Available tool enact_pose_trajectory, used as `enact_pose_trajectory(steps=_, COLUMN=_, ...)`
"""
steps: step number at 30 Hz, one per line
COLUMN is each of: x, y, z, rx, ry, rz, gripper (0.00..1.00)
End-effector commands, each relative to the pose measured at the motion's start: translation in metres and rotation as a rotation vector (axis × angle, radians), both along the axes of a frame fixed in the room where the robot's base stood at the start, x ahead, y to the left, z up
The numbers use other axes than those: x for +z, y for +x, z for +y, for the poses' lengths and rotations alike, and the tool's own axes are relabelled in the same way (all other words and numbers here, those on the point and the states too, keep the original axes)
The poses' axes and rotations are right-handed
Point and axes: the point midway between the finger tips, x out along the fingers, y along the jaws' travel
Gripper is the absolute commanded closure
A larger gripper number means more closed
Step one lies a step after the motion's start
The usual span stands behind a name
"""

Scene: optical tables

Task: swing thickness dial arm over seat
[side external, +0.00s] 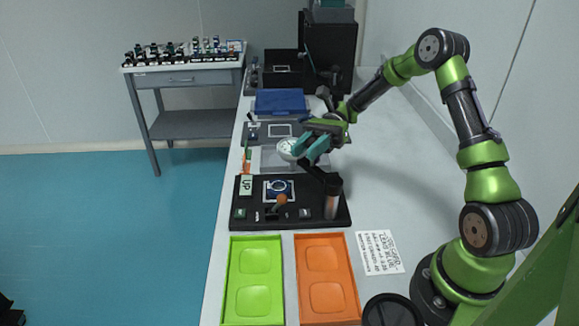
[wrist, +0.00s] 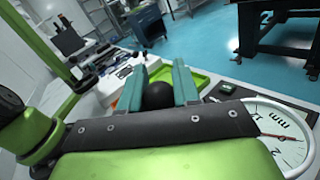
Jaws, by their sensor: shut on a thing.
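The thickness dial (side external: 287,149) is a round white gauge on a dark arm (side external: 314,172) that runs to a post (side external: 332,197) at the right of a black base (side external: 255,213). The seat (side external: 279,189) is a light square with a ring on the base; the dial is behind it in the side view, not over it. My gripper (side external: 312,148) has teal fingers beside the dial. In the wrist view its fingers (wrist: 159,84) are shut on a black ball knob (wrist: 166,97). The dial face (wrist: 275,137) shows at right there, marked mm, with a red needle.
A green tray (side external: 232,282) and an orange tray (side external: 349,296) lie in front of the base. A printed card (side external: 380,252) lies right of them. An orange knob (side external: 282,199) stands by the seat. A blue case (side external: 281,102) is farther back. The bench's right side is largely clear.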

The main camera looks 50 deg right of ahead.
Motion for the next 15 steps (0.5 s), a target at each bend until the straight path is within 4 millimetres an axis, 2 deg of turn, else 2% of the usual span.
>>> enact_pose_trajectory(steps=6, x=0.0, y=-0.001, z=0.012, rx=0.167, ry=0.001, rz=-0.003, gripper=1.0)
enact_pose_trajectory(steps=15, x=0.0, y=-0.004, z=0.022, rx=0.306, ry=0.002, rz=-0.001, gripper=1.0)
